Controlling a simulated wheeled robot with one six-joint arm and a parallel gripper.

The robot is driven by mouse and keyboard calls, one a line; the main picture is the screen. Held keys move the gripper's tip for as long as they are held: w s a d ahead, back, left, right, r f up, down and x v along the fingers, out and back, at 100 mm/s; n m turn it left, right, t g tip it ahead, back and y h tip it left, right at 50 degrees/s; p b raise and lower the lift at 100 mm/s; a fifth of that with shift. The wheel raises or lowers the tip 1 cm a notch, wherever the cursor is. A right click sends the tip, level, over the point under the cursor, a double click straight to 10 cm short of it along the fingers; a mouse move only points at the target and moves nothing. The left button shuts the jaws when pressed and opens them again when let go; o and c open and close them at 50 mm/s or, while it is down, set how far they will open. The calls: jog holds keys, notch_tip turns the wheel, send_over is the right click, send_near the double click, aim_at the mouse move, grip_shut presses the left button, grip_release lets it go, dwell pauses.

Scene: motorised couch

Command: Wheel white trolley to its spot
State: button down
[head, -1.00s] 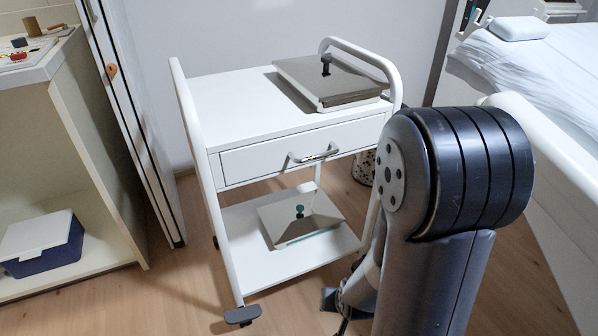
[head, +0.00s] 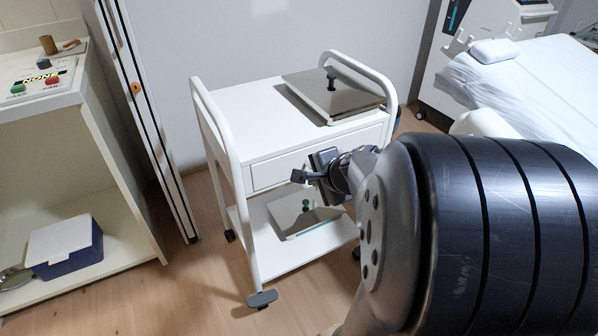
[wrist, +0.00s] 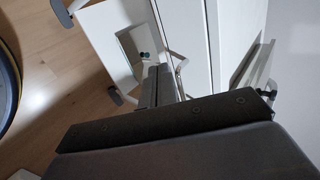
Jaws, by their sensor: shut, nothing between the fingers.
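The white trolley (head: 262,112) stands on the wood floor in the head view, with a curved rail at each side, a drawer (head: 275,171), a lower shelf and dark castors. My gripper (head: 304,176) is in front of the drawer and hides its handle in the head view. The wrist view shows my shut, empty gripper (wrist: 160,78) close to the silver drawer handle (wrist: 179,62); I cannot tell whether they touch. A grey pedal-like part (head: 262,299) shows at the trolley's front left foot. No marked spot is clear.
A lidded steel tray (head: 334,98) lies on the trolley top, another (head: 303,213) on the lower shelf. A cream shelf unit (head: 100,205) holding a blue box (head: 66,249) stands at left, beside a folded screen (head: 150,120). A bed (head: 540,90) is at right.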

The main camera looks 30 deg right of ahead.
aim_at(290, 173)
jog(key=w+r+b+x, duration=0.1)
jog(key=r+x, duration=0.1)
jog(key=x, duration=0.8)
jog(key=shift+w+f+b, duration=0.25)
jog(key=shift+w+b, duration=0.1)
jog(key=shift+w, duration=0.25)
